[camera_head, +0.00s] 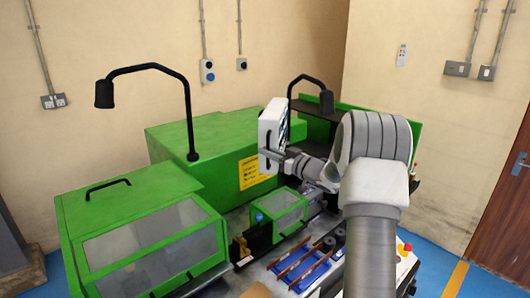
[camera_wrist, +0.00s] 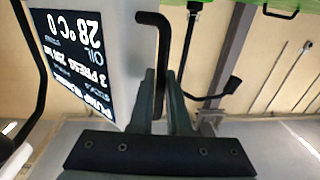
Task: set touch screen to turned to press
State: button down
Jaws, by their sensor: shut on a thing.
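The touch screen (camera_head: 271,123) is a white-cased panel standing above the machine, seen steeply from the side in the head view. In the wrist view its dark display (camera_wrist: 72,55) fills the upper left, with white text upside down, including "28 °C" and "PRESS". A black bent handle (camera_wrist: 152,19) stands beside the screen's casing. My gripper (camera_wrist: 162,85) is shut on this handle, with one finger on each side. In the head view my gripper (camera_head: 281,158) is at the screen's lower edge, and the grip itself is small there.
The green machine (camera_head: 195,140) spreads below and left, with a windowed cover (camera_head: 150,245) in front. Black gooseneck lamps (camera_head: 188,110) rise behind and beside the screen. Blue trays with copper bars (camera_head: 300,267) lie below my arm. A door (camera_head: 505,200) is at right.

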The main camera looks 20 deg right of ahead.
jog(key=shift+d+r, duration=0.1)
jog(key=c, duration=1.2)
grip_release()
jog(key=shift+o, duration=0.2)
jog(key=b+v, duration=0.1)
jog(key=v, duration=1.6)
jog(key=shift+s+b, duration=0.25)
jog(key=shift+b, duration=0.05)
